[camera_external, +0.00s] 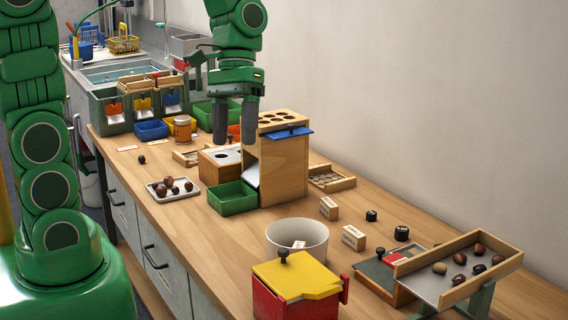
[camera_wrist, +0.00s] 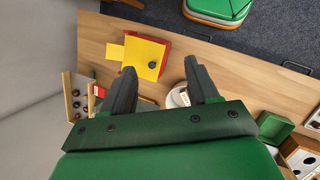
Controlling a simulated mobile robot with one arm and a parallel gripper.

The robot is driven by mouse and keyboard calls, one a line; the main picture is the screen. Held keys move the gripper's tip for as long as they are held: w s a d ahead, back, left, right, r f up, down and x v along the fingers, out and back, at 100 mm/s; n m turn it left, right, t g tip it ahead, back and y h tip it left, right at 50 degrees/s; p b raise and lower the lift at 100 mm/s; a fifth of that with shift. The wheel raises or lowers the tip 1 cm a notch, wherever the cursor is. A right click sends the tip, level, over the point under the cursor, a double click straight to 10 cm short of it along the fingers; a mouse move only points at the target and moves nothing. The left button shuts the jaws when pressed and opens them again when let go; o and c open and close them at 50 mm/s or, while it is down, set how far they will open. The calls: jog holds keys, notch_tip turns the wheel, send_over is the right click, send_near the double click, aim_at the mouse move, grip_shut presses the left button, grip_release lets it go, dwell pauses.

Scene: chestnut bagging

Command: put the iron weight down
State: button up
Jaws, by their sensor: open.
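My gripper (camera_external: 234,128) is open and hangs high over the counter, above the green tray and left of the wooden box. Its two dark fingers also show in the wrist view (camera_wrist: 160,82), spread apart with nothing between them. Two small black pieces stand on the counter at the right: one (camera_external: 371,216) nearer the wall and one (camera_external: 401,233) with a pale mark. Either could be the iron weight; I cannot tell which. Both are well away from my gripper.
A wooden box (camera_external: 284,172) stands beside a green tray (camera_external: 233,198). A white bowl (camera_external: 297,238), a red box with a yellow lid (camera_external: 298,283) and a sloped chestnut tray (camera_external: 431,285) stand toward the front. A chestnut plate (camera_external: 160,193) lies left. Bare counter lies around the black pieces.

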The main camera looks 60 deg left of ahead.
jog(key=s+a+m+y, duration=0.1)
jog(key=s+a+m, duration=0.1)
jog(key=s, duration=0.6)
jog(key=s+a+m+y, duration=0.2)
jog(key=s+a, duration=0.2)
jog(key=s, duration=0.5)
jog(key=shift+a+r+m+t+y, duration=0.3)
jog(key=shift+a+r, duration=0.05)
jog(key=shift+r, duration=0.05)
